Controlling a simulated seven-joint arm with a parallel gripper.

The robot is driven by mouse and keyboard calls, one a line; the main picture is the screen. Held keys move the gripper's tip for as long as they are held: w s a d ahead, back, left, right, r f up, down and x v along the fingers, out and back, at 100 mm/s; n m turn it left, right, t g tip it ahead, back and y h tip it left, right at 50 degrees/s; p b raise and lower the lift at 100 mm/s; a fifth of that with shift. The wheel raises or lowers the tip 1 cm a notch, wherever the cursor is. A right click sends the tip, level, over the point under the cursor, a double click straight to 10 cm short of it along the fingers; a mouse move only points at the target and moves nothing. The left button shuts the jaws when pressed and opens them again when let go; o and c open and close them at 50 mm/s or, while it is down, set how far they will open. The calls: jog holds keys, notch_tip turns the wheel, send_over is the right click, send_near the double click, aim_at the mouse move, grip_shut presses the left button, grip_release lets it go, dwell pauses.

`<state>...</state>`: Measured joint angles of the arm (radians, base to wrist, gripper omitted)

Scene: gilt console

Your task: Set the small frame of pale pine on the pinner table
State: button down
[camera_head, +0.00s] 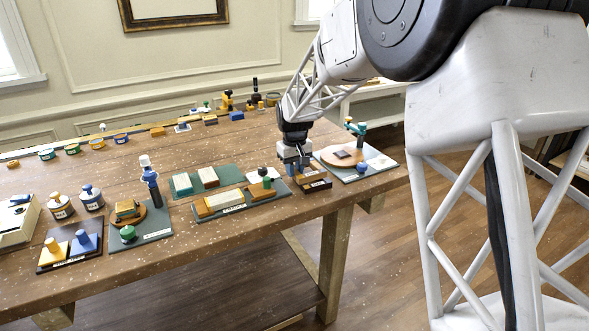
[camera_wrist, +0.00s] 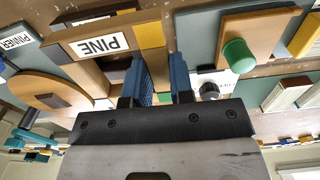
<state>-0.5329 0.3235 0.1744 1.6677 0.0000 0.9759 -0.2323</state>
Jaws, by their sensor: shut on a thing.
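The pinner table is a round tan wooden disc (camera_head: 326,153) on a grey board (camera_head: 373,172), right beside the tray. Its PINNER label shows in the wrist view (camera_wrist: 14,40). A small dark card (camera_head: 343,154) lies on the disc.
A teal post with a yellow top (camera_head: 356,131) and a blue knob (camera_head: 361,168) stand on the pinner board. Bare wood lies behind the gripper.

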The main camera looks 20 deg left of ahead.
jog(key=shift+w, duration=0.1)
send_near(334, 157)
jog(key=s, duration=0.1)
jog(key=shift+w+r, duration=0.35)
jog(key=shift+r, duration=0.2)
jog(key=shift+f, duration=0.25)
jog(key=shift+f, duration=3.55)
jog(key=shift+f, duration=0.2)
jog(key=c, duration=0.9)
grip_release()
